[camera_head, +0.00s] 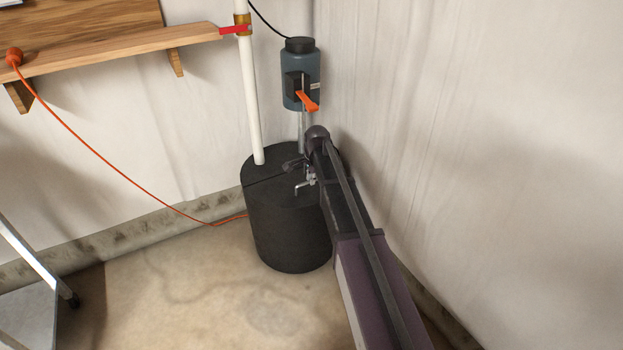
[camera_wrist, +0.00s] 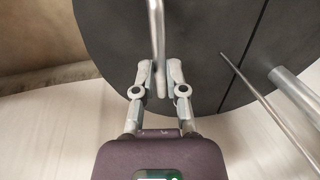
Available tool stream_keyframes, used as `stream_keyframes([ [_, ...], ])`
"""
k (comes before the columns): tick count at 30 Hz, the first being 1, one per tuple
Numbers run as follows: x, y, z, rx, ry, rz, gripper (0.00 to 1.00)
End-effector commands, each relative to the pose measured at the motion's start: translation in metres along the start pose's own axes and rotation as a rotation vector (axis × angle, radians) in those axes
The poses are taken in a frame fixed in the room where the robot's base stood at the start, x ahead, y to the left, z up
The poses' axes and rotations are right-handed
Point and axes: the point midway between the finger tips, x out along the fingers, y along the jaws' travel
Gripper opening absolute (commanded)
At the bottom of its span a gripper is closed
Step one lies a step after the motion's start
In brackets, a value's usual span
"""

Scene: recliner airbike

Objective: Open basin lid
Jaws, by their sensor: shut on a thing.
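A round black basin (camera_head: 290,240) stands on the floor in the corner. Its flat lid (camera_head: 270,192) lies on top, with a thin straight seam across it. In the wrist view, the dark lid (camera_wrist: 115,35) fills the upper part and the seam runs at the right. A light metal handle (camera_wrist: 157,30) stands out from the lid. My gripper (camera_wrist: 160,80) is shut on the handle, one finger on each side of it. In the head view, my gripper (camera_head: 307,178) is over the lid's right part, and my arm hides the basin's right side.
A white pipe (camera_head: 252,100) rises from the basin's top at the back. A blue-grey bottle (camera_head: 300,75) with an orange lever is on the wall above. An orange cord (camera_head: 120,150) hangs at the left. Walls stand close behind and to the right; floor is free front-left.

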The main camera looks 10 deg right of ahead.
Motion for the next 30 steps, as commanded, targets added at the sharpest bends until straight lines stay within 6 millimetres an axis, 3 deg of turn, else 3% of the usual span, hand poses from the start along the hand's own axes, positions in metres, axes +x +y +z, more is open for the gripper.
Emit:
stream_keyframes([
  [10, -0.015, -0.013, 0.0, 0.0, 0.0, -0.003, 0.0],
  [21, -0.015, -0.016, 0.001, 0.0, -0.001, -0.006, 0.0],
  [22, -0.015, -0.016, 0.001, 0.0, -0.001, -0.006, 0.22],
  [25, -0.015, -0.016, 0.001, 0.0, -0.001, -0.006, 0.51],
  [30, -0.015, -0.015, 0.0, 0.0, -0.001, -0.003, 0.51],
])
